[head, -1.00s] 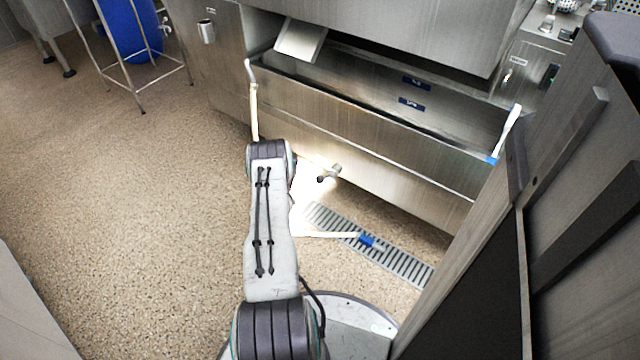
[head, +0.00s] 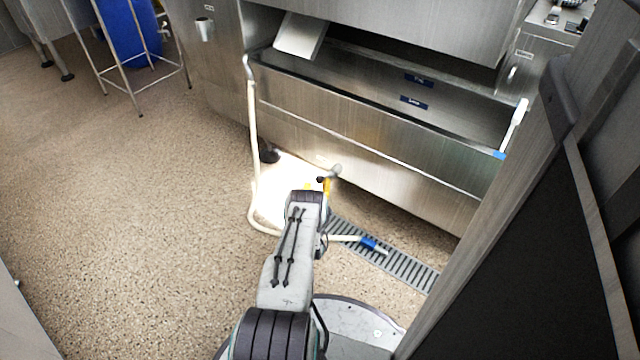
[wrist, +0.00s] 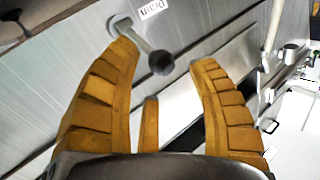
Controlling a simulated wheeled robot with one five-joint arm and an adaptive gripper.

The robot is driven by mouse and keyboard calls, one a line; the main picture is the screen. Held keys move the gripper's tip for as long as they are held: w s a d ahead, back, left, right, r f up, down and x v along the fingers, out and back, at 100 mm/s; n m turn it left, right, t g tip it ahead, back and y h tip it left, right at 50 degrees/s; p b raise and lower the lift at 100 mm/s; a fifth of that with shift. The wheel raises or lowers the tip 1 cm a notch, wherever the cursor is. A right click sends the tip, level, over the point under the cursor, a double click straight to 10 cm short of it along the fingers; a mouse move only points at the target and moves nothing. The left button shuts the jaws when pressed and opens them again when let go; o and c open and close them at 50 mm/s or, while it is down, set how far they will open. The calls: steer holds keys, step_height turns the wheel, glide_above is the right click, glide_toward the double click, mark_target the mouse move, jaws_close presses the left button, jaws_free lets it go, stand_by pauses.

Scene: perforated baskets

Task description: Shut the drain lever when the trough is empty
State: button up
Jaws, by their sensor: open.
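The steel trough (head: 370,145) runs along the machine's front in the head view. I see no water in its visible upper part, but its bottom is hidden by the front wall. The drain lever (head: 331,174) sticks out low on the trough front, a short rod with a round end. In the wrist view the lever (wrist: 150,50) slants down from its pivot to a dark knob, beside a white "Drain" label (wrist: 152,8). My gripper (wrist: 163,57) is open, its yellow fingers spread either side of the knob. No grip shows. In the head view my arm mostly hides it.
A dark panel (head: 500,270) stands close on the right. Open floor (head: 120,200) lies left.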

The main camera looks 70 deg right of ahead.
mark_target(320, 182)
steer(key=shift+b+x, duration=1.65)
steer(key=shift+x, duration=0.55)
jaws_close()
